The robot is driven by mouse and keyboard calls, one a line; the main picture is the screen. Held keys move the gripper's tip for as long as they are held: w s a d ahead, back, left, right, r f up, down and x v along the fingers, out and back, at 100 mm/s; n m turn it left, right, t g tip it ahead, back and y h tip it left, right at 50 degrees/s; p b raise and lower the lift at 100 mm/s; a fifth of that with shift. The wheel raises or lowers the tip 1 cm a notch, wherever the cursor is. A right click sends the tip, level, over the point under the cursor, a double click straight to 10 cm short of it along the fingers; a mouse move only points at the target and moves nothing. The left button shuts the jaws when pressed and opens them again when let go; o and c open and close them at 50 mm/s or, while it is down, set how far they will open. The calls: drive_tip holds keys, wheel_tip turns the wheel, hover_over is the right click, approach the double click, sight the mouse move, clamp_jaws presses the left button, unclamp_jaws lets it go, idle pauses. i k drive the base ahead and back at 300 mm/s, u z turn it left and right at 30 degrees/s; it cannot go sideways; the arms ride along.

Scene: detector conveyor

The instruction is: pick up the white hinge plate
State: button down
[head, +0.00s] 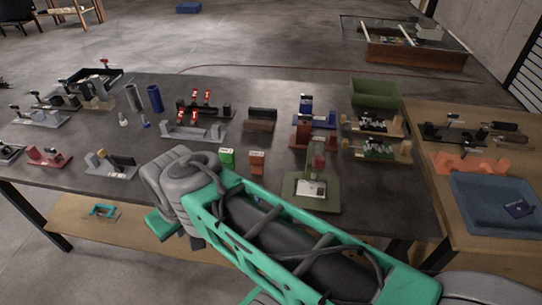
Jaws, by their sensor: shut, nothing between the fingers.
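I cannot pick out the white hinge plate with certainty. A small white flat piece (311,188) lies on a green-grey fixture (297,204) near the front of the dark table; it is too small to tell whether it is the hinge plate. My arm crosses the front of the table from the lower right, and its grey joint hangs over the table's front edge. The fingers of my gripper do not show. My arm hides part of the table's front edge.
The dark table (232,89) carries many small fixtures, with a green block (227,157) and an orange block (257,161) near my arm. A green bin (375,93) stands at the back right. A blue tray (470,222) lies on the wooden table at right.

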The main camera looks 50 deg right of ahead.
sight(309, 189)
drive_tip(key=z, duration=2.75)
drive_tip(key=k, duration=0.95)
drive_tip(key=u, duration=1.4)
drive_tip(key=i, duration=0.5)
drive_tip(key=u, duration=0.05)
